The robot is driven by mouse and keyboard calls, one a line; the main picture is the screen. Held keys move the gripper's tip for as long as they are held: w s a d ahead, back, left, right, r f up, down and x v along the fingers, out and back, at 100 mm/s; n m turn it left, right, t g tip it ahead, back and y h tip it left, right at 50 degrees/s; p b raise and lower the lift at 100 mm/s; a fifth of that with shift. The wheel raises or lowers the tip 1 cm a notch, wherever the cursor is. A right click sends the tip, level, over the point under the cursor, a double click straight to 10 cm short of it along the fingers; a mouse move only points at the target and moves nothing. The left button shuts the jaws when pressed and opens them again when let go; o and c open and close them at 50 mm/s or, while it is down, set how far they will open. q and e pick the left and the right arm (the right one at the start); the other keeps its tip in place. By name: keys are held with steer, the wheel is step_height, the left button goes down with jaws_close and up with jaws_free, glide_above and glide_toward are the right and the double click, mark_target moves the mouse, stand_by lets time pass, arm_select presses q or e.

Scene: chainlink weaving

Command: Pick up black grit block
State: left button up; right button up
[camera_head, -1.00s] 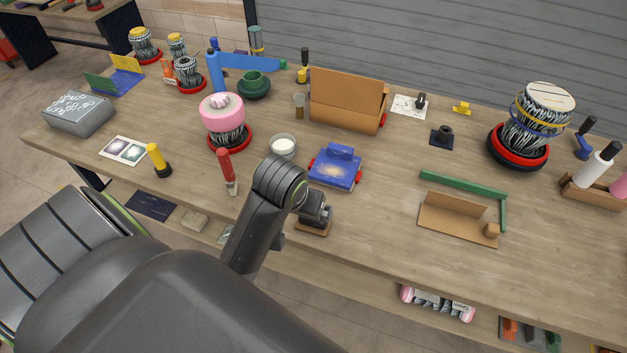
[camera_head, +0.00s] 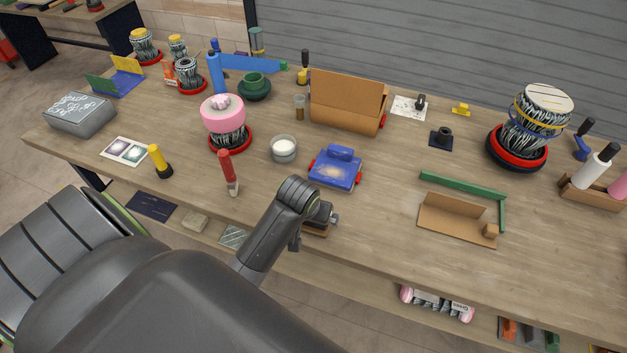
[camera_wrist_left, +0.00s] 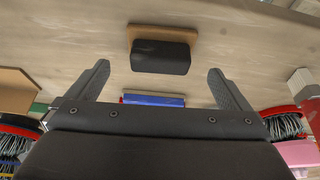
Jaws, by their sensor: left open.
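The black grit block (camera_wrist_left: 160,57) is a dark, rounded block with a tan wooden part along one side. It lies on the wooden table and shows between and beyond my left fingertips in the left wrist view. In the head view, mostly its brown part (camera_head: 316,230) shows near the front edge, with my arm covering the rest. My left gripper (camera_wrist_left: 158,70) is open, its two fingers spread wider than the block and nothing between them. In the head view my left wrist is right over the block. My right gripper is in neither view.
A blue block-like tool with red ends (camera_head: 336,167) lies just behind. A cardboard tray (camera_head: 455,222) and green bar (camera_head: 463,186) lie right. Bare tabletop lies between.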

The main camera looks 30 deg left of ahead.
arm_select(q)
steer(key=shift+w+f, duration=0.2)
steer(key=shift+f, duration=0.15)
steer(key=shift+p+x, duration=0.9)
steer(key=shift+x, duration=1.4)
steer(key=shift+r, duration=0.1)
steer(key=c, duration=0.9)
step_height(320, 180, up, 9)
steer(key=shift+f+b, duration=0.15)
steer(key=shift+b, duration=0.7)
steer(key=shift+r, duration=0.65)
